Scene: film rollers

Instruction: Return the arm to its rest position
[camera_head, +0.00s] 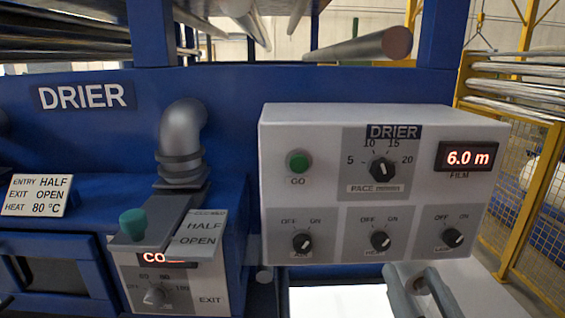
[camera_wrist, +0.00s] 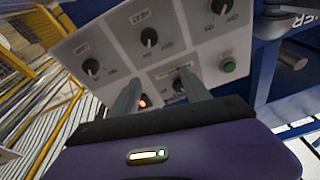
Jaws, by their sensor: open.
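My gripper (camera_wrist: 159,78) shows in the wrist view with its two grey fingers apart and nothing between them. The fingers point toward the white drier control panel (camera_wrist: 205,45), which appears upside down there, and partly cover it near the pace dial. I cannot tell a touch. In the head view the control panel (camera_head: 330,130) stands right of centre, with the pace dial (camera_head: 384,170), a green GO button (camera_head: 298,162) and a red film display (camera_head: 468,157) reading 6.0 m. Pale and grey parts of my arm show below the panel's lower right corner.
A blue drier frame (camera_head: 100,130) fills the left, with a grey elbow pipe (camera_head: 180,140) and a smaller exit box (camera_head: 190,285) with a green knob (camera_head: 133,224). Metal rollers (camera_head: 365,47) lie above. Yellow mesh fencing (camera_head: 530,190) stands at the right.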

